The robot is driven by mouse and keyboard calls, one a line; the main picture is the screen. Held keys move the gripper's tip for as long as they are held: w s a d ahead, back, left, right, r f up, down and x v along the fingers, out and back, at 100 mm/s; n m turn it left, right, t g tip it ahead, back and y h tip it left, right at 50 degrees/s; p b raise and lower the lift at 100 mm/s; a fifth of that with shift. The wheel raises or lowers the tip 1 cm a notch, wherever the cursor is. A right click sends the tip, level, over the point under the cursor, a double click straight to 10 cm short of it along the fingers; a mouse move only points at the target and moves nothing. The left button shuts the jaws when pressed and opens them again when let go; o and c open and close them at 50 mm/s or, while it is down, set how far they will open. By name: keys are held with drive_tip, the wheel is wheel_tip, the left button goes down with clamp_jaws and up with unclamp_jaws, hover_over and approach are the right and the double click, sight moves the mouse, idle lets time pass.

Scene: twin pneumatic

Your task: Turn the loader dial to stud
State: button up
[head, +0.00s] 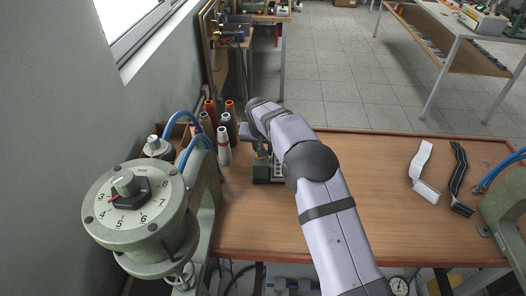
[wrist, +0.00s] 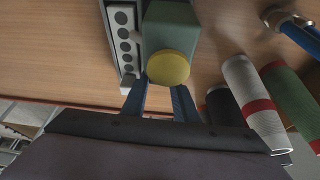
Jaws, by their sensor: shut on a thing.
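A small green block (wrist: 170,28) with a round yellow knob (wrist: 168,68) on its near face shows in the wrist view. I take the knob for the loader dial; no "stud" mark is readable. My gripper (wrist: 160,97) has its two blue fingers on either side of the knob, shut on it. The fingers' contact is partly hidden. A pale strip with a row of dark round spots (wrist: 124,38) stands beside the block. In the head view the green block (head: 261,171) sits on the bench, partly hidden behind my arm.
A large round numbered dial (head: 128,203) with a red pointer stands front left. Several thread cones (head: 224,147) stand close to the green block. A white strap (head: 422,168) and a black strap (head: 459,172) lie at the right. The bench (head: 255,225) is clear in front.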

drive_tip(key=shift+n, duration=0.5)
drive_tip(key=o, duration=0.8)
drive_tip(key=shift+b+v, duration=1.45)
drive_tip(key=shift+v, duration=2.2)
drive_tip(key=shift+d, duration=0.2)
